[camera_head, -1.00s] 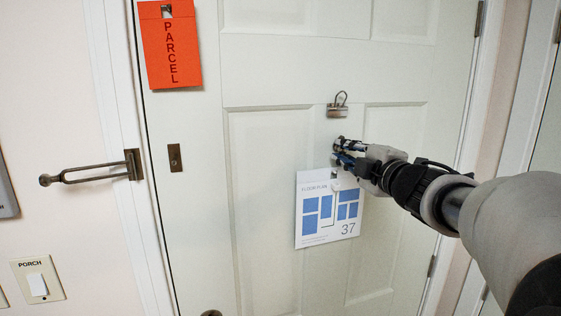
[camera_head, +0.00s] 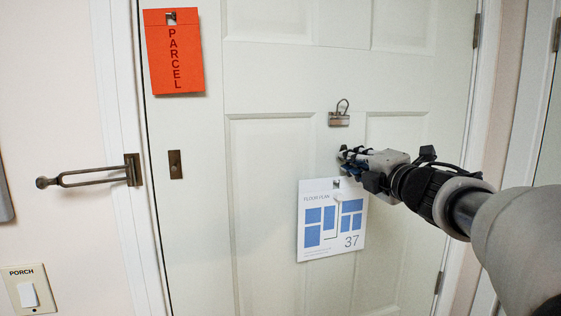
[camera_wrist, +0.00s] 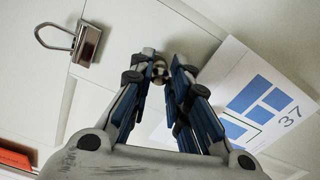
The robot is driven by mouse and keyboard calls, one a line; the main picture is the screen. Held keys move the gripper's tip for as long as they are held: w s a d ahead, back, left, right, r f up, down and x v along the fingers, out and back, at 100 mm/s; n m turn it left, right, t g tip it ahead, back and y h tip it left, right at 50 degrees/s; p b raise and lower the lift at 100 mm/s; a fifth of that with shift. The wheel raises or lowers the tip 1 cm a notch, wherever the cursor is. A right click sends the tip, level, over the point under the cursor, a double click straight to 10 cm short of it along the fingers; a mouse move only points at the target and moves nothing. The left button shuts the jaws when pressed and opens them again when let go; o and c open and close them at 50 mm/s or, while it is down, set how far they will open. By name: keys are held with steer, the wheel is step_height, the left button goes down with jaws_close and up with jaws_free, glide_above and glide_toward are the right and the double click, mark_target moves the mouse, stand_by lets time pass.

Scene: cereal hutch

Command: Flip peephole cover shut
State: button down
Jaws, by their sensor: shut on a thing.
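My gripper (camera_head: 346,154) reaches the white door from the right, just below a metal clip and above a floor plan card. In the wrist view, my gripper (camera_wrist: 160,68) has its two blue-and-grey fingers closed in on a small round metal piece (camera_wrist: 159,70) at the door. This piece looks like the peephole cover. Most of it is hidden by the fingertips, so I cannot tell how far it is turned. In the head view the fingers hide it.
A metal clip (camera_head: 339,119) with a wire loop is on the door just above my gripper. The floor plan card (camera_head: 332,241) hangs close below. An orange parcel tag (camera_head: 175,75), a door guard (camera_head: 90,176) and a porch switch (camera_head: 28,293) are at the left.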

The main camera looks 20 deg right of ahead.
steer(key=c, duration=1.5)
jaws_free()
